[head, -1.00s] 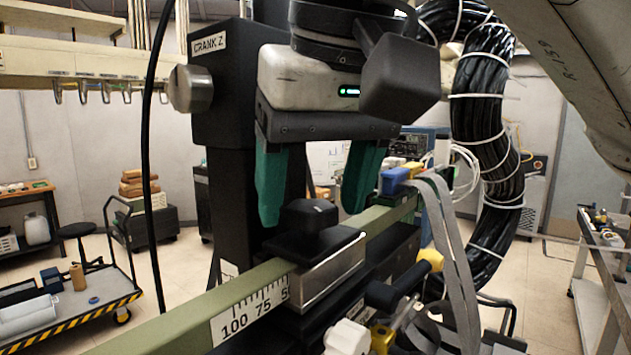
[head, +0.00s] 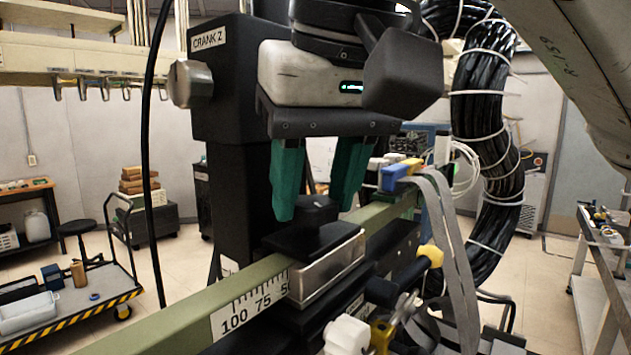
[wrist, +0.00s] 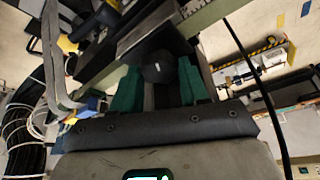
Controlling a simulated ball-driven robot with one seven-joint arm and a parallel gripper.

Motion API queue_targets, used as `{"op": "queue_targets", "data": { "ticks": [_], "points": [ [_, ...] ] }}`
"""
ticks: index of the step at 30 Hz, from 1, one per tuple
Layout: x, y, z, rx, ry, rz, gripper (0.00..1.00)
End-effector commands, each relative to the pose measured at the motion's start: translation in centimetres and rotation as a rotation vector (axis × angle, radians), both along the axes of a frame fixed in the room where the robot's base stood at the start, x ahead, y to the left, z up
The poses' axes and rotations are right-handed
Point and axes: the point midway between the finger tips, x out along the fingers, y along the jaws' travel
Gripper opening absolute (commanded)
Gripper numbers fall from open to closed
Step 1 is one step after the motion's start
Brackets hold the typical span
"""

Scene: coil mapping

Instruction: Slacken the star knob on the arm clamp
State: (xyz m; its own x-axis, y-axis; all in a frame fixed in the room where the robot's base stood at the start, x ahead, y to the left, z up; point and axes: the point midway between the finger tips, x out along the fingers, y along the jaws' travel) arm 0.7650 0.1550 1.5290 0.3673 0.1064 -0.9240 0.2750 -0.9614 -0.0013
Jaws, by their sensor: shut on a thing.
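The star knob (head: 312,212) is black and sits on top of the arm clamp (head: 325,268), a metal block with a black top plate. The clamp sits around the green graduated arm (head: 180,305). My gripper (head: 315,200) points down over the clamp, its green fingers shut on the knob from both sides. In the wrist view the knob (wrist: 163,68) shows between the two green fingers (wrist: 158,85). The near finger and the jaws hide part of the knob in the head view.
A black column labelled CRANK Z (head: 228,110) stands close behind my gripper at left. Grey straps (head: 452,245) and a blue block (head: 397,176) are at right on the arm. A yellow-tipped handle (head: 431,256) sticks out below. A thick cable bundle (head: 485,150) hangs at right.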

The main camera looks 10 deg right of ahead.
Motion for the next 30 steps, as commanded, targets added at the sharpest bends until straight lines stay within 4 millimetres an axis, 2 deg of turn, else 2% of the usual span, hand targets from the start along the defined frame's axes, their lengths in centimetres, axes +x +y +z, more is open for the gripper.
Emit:
{"op": "queue_targets", "data": {
  "ticks": [11,30],
  "points": [
    [0.12,-0.20,0.01,0.004,0.001,0.175,0.14],
    [0.55,-0.65,0.05,0.005,-0.001,0.771,0.14]
  ]
}}
